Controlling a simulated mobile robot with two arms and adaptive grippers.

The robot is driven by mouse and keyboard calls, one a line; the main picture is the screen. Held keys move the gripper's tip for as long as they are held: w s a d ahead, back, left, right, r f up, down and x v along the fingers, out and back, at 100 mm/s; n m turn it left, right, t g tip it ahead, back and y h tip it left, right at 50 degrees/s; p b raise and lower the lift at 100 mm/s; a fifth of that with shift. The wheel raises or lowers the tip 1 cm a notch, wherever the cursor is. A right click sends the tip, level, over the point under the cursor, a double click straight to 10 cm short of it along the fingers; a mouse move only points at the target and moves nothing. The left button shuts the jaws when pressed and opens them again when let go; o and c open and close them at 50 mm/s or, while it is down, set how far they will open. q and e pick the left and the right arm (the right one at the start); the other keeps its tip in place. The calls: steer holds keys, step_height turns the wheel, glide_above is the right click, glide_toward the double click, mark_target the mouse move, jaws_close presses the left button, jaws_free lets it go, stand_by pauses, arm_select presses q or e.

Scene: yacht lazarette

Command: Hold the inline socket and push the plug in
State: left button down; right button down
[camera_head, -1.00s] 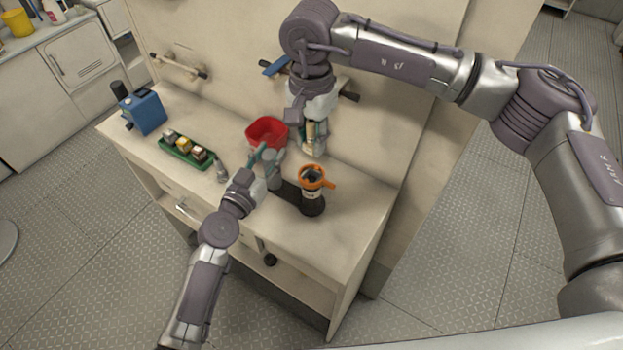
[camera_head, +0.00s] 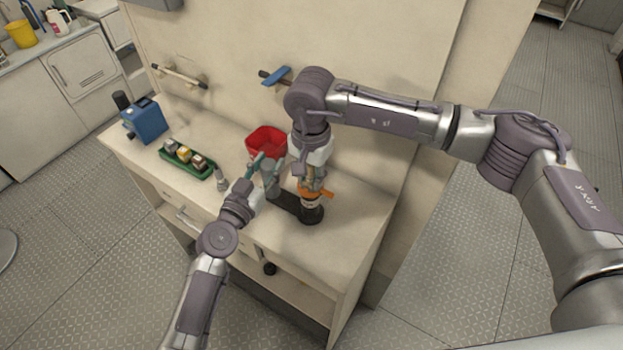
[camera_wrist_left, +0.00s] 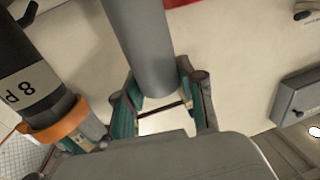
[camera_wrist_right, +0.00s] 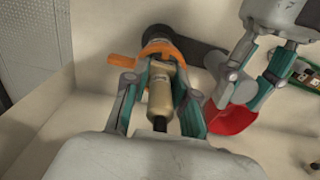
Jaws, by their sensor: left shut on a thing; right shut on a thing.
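The black inline socket (camera_head: 312,214) stands upright on the bench, with an orange collar (camera_head: 325,193) on top. In the left wrist view the socket (camera_wrist_left: 35,85) shows a white label. My right gripper (camera_head: 312,184) is shut on a brass-coloured plug (camera_wrist_right: 160,100) with a black tail. The plug's front end meets the orange collar (camera_wrist_right: 165,48); I cannot tell how deep it sits. My left gripper (camera_head: 264,172) is shut on a grey cylinder (camera_wrist_left: 140,45) beside the socket. A black bar (camera_wrist_right: 188,48) runs from the socket towards that cylinder.
A red bin (camera_head: 266,142) stands just behind my left gripper. A green tray (camera_head: 188,160) of small blocks, a small grey item (camera_head: 221,180) and a blue device (camera_head: 145,121) are to the left. The bench's front right is clear.

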arm_select(q)
steer(key=shift+d+r, duration=0.1)
steer(key=shift+d, duration=0.1)
arm_select(e)
steer(key=c, duration=1.3)
jaws_free()
steer(key=shift+s+f, duration=0.2)
steer(key=shift+f, duration=0.55)
arm_select(q)
steer(key=shift+w+a, duration=0.1)
arm_select(e)
steer(key=shift+o, duration=0.5)
steer(key=shift+w+a+f, duration=0.1)
steer(key=shift+w, duration=0.05)
arm_select(q)
steer(key=shift+w+f, duration=0.1)
steer(key=shift+f, duration=0.15)
arm_select(e)
step_height(320, 180, up, 12)
steer(key=shift+w+r, duration=0.15)
steer(key=shift+r, duration=0.1)
arm_select(q)
steer(key=c, duration=0.6)
jaws_free()
